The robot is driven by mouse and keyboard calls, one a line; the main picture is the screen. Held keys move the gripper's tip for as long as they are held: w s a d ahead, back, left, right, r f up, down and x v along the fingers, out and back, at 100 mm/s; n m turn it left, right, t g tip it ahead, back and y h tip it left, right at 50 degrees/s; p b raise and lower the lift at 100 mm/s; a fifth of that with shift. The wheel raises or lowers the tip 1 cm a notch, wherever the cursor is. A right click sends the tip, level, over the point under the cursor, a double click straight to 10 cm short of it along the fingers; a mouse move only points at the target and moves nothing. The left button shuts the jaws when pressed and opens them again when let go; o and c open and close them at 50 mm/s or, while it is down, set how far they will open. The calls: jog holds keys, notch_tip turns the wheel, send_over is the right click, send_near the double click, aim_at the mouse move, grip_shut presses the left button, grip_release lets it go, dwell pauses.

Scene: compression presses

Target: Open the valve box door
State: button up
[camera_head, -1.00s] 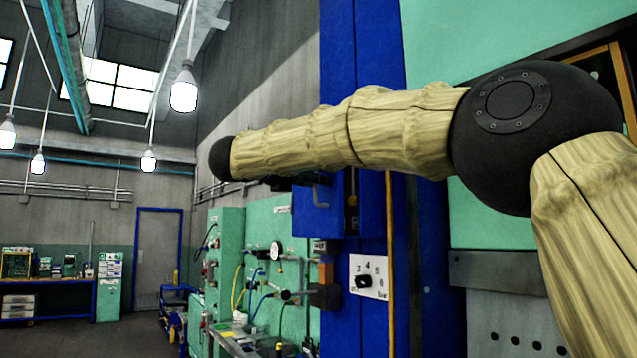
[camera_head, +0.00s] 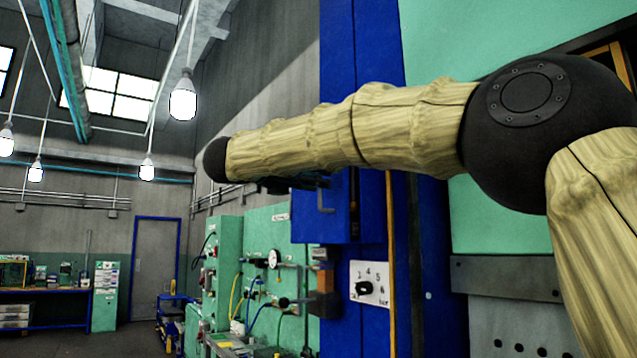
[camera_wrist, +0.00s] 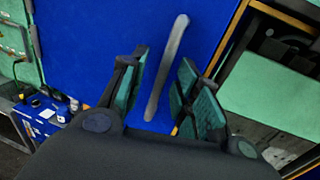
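The valve box is a blue box (camera_head: 318,228) on the blue press column in the head view. A grey bar handle (camera_head: 323,200) stands on its door, with its upper end hidden by my gripper and forearm. In the wrist view the blue door (camera_wrist: 90,40) fills the middle, with the long grey handle (camera_wrist: 167,65) slanting across it. My gripper (camera_wrist: 163,66) is open, with one dark green-padded finger on each side of the handle. I see gaps between both pads and the handle. In the head view my gripper (camera_head: 292,183) is mostly hidden under my forearm.
In the wrist view an open press bay (camera_wrist: 285,65) with an orange-brown edge lies right. The floor at the far left is partly open.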

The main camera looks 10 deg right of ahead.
jog(key=w+b+v, duration=0.1)
jog(key=b+v, duration=0.2)
jog(key=v, duration=0.7)
jog(key=shift+s+a+b, duration=0.2)
jog(key=shift+a+b, duration=0.15)
jog(key=shift+a, duration=0.2)
dwell(0.6)
jog(key=shift+b, duration=0.45)
jog(key=shift+r, duration=0.1)
